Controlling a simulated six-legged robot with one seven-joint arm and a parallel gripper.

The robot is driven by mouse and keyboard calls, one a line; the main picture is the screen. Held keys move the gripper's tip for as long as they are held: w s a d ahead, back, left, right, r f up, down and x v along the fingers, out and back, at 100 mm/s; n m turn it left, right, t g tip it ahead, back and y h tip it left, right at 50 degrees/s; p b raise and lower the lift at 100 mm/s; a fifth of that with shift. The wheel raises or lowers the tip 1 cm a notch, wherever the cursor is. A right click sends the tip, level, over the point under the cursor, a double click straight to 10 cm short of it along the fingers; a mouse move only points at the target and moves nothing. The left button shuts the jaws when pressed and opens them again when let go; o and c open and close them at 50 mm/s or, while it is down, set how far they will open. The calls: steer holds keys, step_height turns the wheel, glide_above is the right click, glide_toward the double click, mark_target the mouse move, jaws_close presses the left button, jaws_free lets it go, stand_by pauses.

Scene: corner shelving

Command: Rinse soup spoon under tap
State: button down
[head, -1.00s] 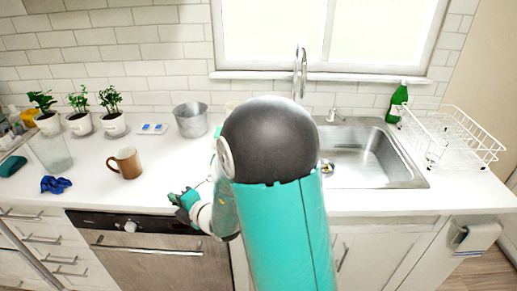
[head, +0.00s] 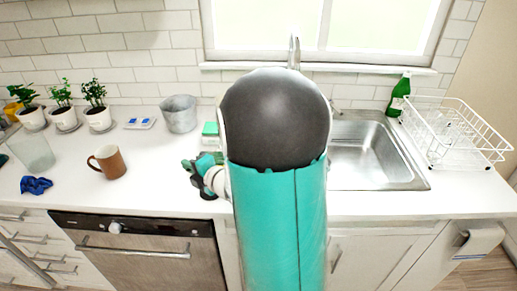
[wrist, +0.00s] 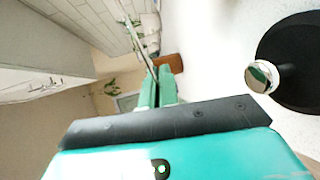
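My gripper (head: 190,167) is over the counter, left of my arm and right of the brown mug. In the wrist view its two green fingers (wrist: 158,84) are close together around a thin shiny strip, which looks like the soup spoon (wrist: 144,52) and reaches out past the fingertips. The spoon cannot be made out in the head view. The tap (head: 294,52) rises behind my arm, its lower part hidden. The sink (head: 372,158) is on the right, its left part hidden by my arm.
A brown mug (head: 107,161), blue cloth (head: 36,185) and glass (head: 32,151) are on the left counter. A metal pot (head: 179,113) and potted plants stand behind. A dish rack (head: 455,132) and green bottle (head: 399,95) are right. A black disc (wrist: 298,50) with shiny knob lies beside my gripper.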

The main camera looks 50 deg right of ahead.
steer(key=s+d+r+m+h, duration=0.2)
steer(key=s+d, duration=0.5)
steer(key=d, duration=0.1)
steer(key=s+d+r+m+h, duration=0.1)
steer(key=s+d+r+h, duration=0.1)
steer(key=s+d, duration=0.5)
steer(key=w+d+f, duration=0.3)
steer(key=w+d, duration=0.7)
steer(key=shift+w+d, duration=0.35)
steer(key=shift+d, duration=0.05)
